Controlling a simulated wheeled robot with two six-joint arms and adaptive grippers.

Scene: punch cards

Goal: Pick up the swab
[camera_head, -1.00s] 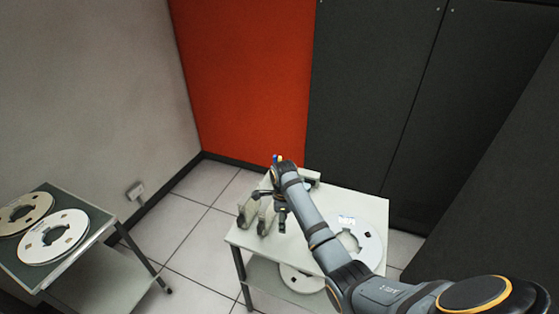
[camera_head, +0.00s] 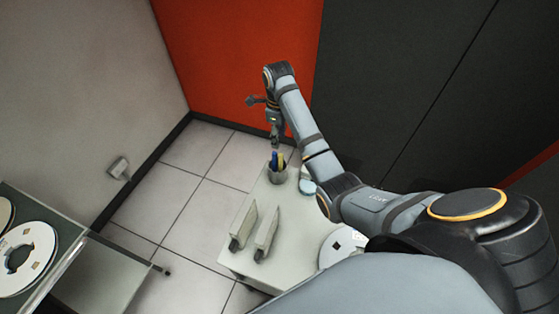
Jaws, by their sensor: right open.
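A dark cup (camera_head: 277,175) stands at the far end of the white table (camera_head: 222,259). Thin upright items stick out of it, one blue (camera_head: 275,158) and one yellow (camera_head: 281,160). I cannot tell a swab apart from them at this size. My right gripper (camera_head: 275,146) is open and points down just above the cup. Its fingertips are small and close to the tops of the items, and I cannot tell whether they touch. My left gripper is not in view.
Two upright pale plates with dark feet (camera_head: 267,233) stand at the table's near left. A round pale container (camera_head: 307,187) sits right of the cup. A white reel (camera_head: 340,246) is partly hidden by my arm. Another table with reels (camera_head: 27,258) is at left.

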